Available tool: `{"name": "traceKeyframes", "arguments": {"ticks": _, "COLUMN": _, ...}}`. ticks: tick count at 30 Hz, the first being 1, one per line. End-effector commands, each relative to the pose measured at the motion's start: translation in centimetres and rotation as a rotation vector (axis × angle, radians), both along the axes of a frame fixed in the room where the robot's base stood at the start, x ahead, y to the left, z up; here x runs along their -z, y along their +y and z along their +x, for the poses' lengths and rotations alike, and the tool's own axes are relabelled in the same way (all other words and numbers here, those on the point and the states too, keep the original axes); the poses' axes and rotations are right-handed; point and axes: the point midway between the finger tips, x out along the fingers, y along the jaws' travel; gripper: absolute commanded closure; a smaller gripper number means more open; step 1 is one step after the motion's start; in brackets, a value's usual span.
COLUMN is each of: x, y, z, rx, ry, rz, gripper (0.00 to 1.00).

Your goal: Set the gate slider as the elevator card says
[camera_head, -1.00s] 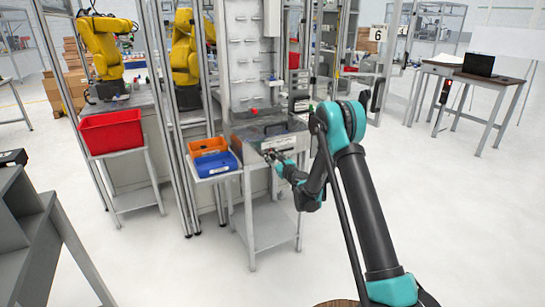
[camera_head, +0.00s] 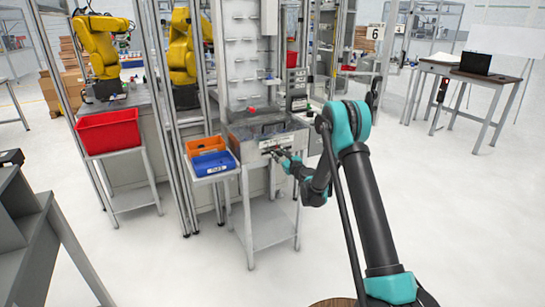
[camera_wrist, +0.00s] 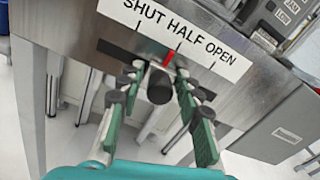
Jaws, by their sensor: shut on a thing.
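The gate slider's black knob (camera_wrist: 159,87) sits between the fingers of my gripper (camera_wrist: 158,83) in the wrist view. The gripper is shut on it. A red pointer (camera_wrist: 168,59) shows just above the knob, in line or nearly in line with the HALF tick. The white scale label (camera_wrist: 180,38) reads SHUT, HALF, OPEN from left to right. The dark slot (camera_wrist: 118,50) shows to the left of the fingers. In the head view my gripper (camera_head: 279,156) is at the front of the grey metal box (camera_head: 245,146). I cannot make out an elevator card.
An orange bin (camera_head: 206,144) and a blue bin (camera_head: 214,163) stand left of the box. A red bin (camera_head: 108,131) is farther left. A dark unit with small labels (camera_wrist: 285,18) stands right of the scale. Open floor lies to the right.

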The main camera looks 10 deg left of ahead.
Motion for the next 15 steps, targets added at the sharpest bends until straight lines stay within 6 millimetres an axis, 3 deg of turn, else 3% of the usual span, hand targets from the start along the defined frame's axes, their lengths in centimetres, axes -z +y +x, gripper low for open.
{"name": "traceKeyframes", "arguments": {"ticks": 8, "x": 0.02, "y": -0.38, "z": 0.20, "rx": -0.003, "ry": 0.000, "rz": -0.002, "gripper": 1.00}}
{"name": "traceKeyframes", "arguments": {"ticks": 9, "x": 0.02, "y": -0.39, "z": 0.20, "rx": -0.002, "ry": -0.001, "rz": -0.002, "gripper": 0.64}}
{"name": "traceKeyframes", "arguments": {"ticks": 11, "x": 0.02, "y": -0.39, "z": 0.19, "rx": -0.002, "ry": -0.001, "rz": -0.002, "gripper": 0.58}}
{"name": "traceKeyframes", "arguments": {"ticks": 15, "x": 0.01, "y": -0.38, "z": 0.20, "rx": -0.002, "ry": -0.001, "rz": -0.002, "gripper": 0.58}}
